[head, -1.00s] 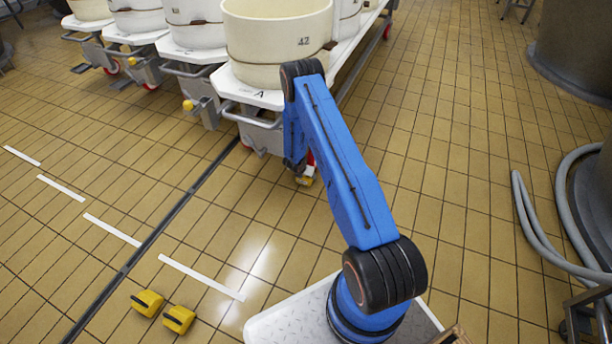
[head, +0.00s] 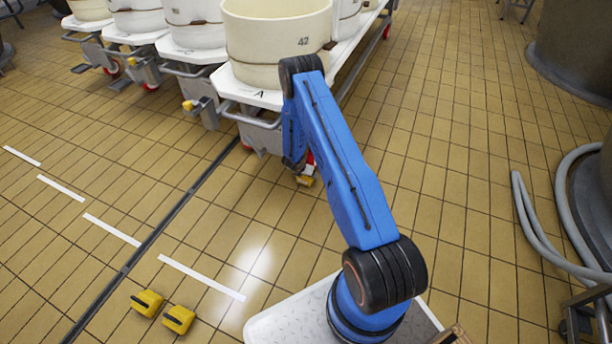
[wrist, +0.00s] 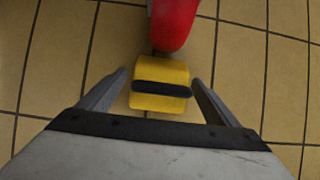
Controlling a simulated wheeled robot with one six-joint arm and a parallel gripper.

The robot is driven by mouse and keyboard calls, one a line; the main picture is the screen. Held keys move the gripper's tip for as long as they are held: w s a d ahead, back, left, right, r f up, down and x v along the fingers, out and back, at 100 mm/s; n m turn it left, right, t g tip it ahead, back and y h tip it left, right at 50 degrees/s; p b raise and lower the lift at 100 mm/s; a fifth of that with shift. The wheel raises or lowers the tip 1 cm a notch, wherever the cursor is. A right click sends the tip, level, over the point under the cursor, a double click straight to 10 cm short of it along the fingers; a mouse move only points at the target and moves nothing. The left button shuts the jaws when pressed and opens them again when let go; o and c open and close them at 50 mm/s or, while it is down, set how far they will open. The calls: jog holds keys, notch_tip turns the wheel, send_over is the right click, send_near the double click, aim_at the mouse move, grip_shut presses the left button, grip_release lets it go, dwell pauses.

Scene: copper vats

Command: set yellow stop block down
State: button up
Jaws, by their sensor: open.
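In the wrist view, a yellow stop block (wrist: 160,85) with a black bar across it rests on the tiled floor. It sits close against a red wheel (wrist: 173,22); whether they touch I cannot tell. My gripper (wrist: 160,88) is open, with one finger on each side of the block and a gap on both sides. In the head view, the block (head: 303,181) shows small and partly hidden below my blue arm, by the front of the cart marked A (head: 262,97). The gripper is mostly hidden there by the arm.
Two more yellow blocks (head: 147,302) (head: 178,319) lie on the floor at the lower left, near white floor strips (head: 201,277) and a dark drain channel (head: 150,240). Several carts with cream vats (head: 278,40) stand at the back. A grey hose (head: 530,215) lies at the right.

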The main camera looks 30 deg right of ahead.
jog(key=shift+v, duration=0.9)
jog(key=s+a, duration=0.2)
jog(key=a, duration=0.1)
jog(key=s+a, duration=0.2)
jog(key=a, duration=0.1)
jog(key=s+a, duration=0.3)
jog(key=shift+s+f, duration=0.1)
jog(key=shift+f, duration=0.1)
jog(key=shift+a, duration=0.1)
jog(key=shift+s+a, duration=0.1)
jog(key=shift+a, duration=0.05)
